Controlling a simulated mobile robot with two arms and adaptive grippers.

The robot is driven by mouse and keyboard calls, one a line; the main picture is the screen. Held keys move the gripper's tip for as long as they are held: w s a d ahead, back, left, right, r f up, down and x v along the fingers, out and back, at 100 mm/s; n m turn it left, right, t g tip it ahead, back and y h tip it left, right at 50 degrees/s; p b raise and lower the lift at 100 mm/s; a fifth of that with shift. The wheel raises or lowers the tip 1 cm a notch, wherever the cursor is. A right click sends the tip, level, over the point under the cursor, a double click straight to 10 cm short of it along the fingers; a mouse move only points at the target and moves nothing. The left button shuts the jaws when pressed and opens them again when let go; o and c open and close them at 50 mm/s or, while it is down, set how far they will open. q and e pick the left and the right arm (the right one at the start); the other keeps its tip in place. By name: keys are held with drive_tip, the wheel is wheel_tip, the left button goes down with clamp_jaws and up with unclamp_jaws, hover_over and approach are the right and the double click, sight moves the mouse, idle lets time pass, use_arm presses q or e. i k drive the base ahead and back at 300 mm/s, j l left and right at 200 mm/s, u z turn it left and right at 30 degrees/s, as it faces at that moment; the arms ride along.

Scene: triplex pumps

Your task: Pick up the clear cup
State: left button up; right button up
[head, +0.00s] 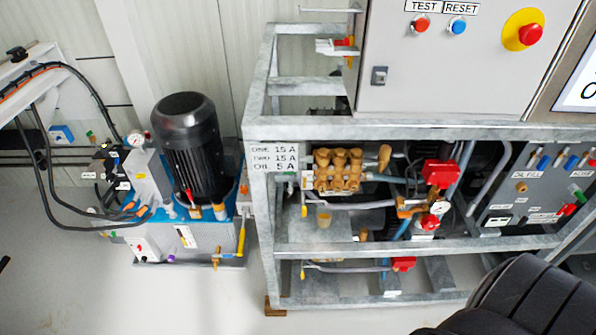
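I cannot make out a clear cup for certain. A small amber cup-shaped thing (324,218) stands inside the galvanized frame, below the brass pump head (338,171); it is too small to tell whether it is see-through. Neither of my grippers can be made out in the head view. A black ribbed shape fills the lower right corner and hides part of the floor and frame there.
The galvanized frame (400,250) carries pumps, hoses and a grey control box (450,60) with red and blue buttons. A black motor (187,148) stands on a blue-topped unit at the left. The pale floor (190,300) in front is clear.

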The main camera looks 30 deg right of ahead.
sight(323, 217)
drive_tip(key=z, duration=1.25)
